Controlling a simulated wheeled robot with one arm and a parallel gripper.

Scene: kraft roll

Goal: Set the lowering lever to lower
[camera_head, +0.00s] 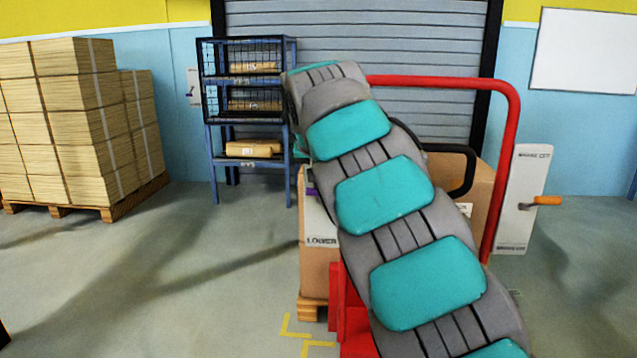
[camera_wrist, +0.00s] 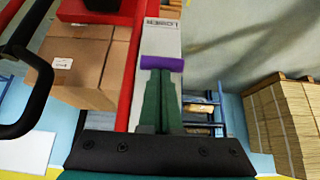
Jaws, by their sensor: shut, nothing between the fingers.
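The lowering lever's purple grip (camera_wrist: 162,62) lies crosswise at the tips of my gripper (camera_wrist: 162,74) in the wrist view. I cannot tell whether the tips touch it. My gripper's green fingers are shut together with nothing between them. The lever's white panel (camera_wrist: 160,35) stands behind, with the word LOWER upside down near its end. In the head view a sliver of the purple grip (camera_head: 311,191) shows above the LOWER label on the panel (camera_head: 321,225). My arm hides the rest of the lever and my gripper there.
The red frame (camera_head: 510,140) of the truck carries a cardboard box (camera_head: 318,268) on a pallet. At right, another white panel (camera_head: 520,200) has an orange-handled lever (camera_head: 547,200). A blue rack (camera_head: 210,150) and stacked cartons (camera_head: 85,120) stand at left. Floor between them is clear.

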